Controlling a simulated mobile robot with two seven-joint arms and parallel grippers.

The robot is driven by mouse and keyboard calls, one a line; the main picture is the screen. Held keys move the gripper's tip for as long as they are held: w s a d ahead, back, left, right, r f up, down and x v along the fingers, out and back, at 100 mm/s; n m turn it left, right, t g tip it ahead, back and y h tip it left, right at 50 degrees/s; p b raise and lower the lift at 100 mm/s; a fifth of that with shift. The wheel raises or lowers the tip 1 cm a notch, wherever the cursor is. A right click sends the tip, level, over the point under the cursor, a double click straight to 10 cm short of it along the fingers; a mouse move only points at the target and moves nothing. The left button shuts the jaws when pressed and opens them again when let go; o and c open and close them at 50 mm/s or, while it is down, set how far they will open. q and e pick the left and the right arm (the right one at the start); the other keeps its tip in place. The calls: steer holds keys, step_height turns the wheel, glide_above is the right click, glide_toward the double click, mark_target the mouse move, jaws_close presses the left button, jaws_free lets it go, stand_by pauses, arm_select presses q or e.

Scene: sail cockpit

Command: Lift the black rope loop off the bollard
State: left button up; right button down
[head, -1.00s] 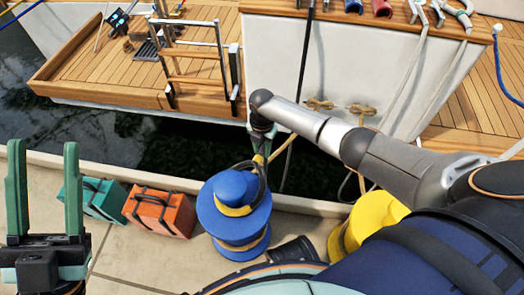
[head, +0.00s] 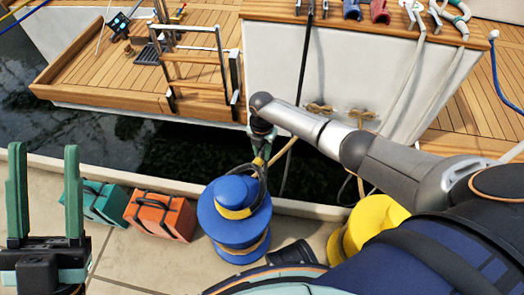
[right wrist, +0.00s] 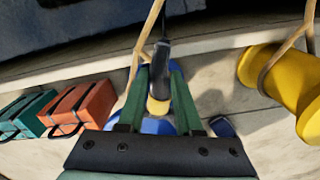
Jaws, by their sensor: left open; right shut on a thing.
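The blue bollard (head: 233,243) stands on the quay, with a yellow band below its top. It also shows partly in the right wrist view (right wrist: 154,126), behind my fingers. The black rope loop (head: 262,178) hangs at the bollard's upper right side. Whether it still goes all round the bollard is hard to tell. My right gripper (head: 262,148) is above the bollard's far right side, shut on the loop's black part (right wrist: 161,62); its fingers also show in the right wrist view (right wrist: 158,80). My left gripper (head: 45,195) is open and empty at the far left.
Teal (head: 103,203) and orange (head: 161,214) cases stand left of the bollard. A yellow bollard (head: 372,222) with tan rope is at the right. Beyond the quay edge (head: 160,187) are dark water and the white boat hull (head: 360,75). Bare quay lies at front left.

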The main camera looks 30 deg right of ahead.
mark_target(256, 161)
steer(key=shift+a, duration=0.15)
steer(key=shift+s+a+r+p, duration=0.1)
steer(key=shift+s+a+p, duration=0.5)
steer(key=shift+p, duration=0.25)
steer(key=shift+s+a+p, duration=0.5)
steer(key=shift+a+p, duration=0.05)
steer(key=shift+a, duration=0.25)
